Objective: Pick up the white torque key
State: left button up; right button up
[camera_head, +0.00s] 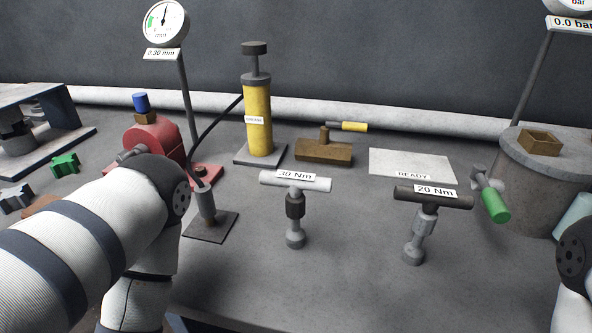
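The white torque key (270,181) stands upright on the grey bench near the middle of the view. It has a white T-handle labelled "30 Nm", a dark collar and a grey lower end. A second torque key (415,253) with a dark handle labelled "20 Nm" stands to its right. My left arm reaches in from the left and bends downward at the left front; its gripper is out of view. Only a link of my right arm shows at the right edge; its gripper is also out of view. Nothing touches the white key.
A yellow grease pump (258,130) with a hose stands behind the white key, its nozzle (206,209) to the left. A brown block valve (323,151), a READY plate (412,163) and a grey drum (545,185) with a green-handled valve (495,204) stand further right. The front bench is clear.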

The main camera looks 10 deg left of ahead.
aim_at(296, 183)
jog(key=k+u, duration=0.3)
jog(key=u, duration=0.2)
jog(key=k+j+u, duration=0.15)
jog(key=u, duration=0.35)
jog(key=k+j, duration=0.05)
jog(key=k, duration=0.05)
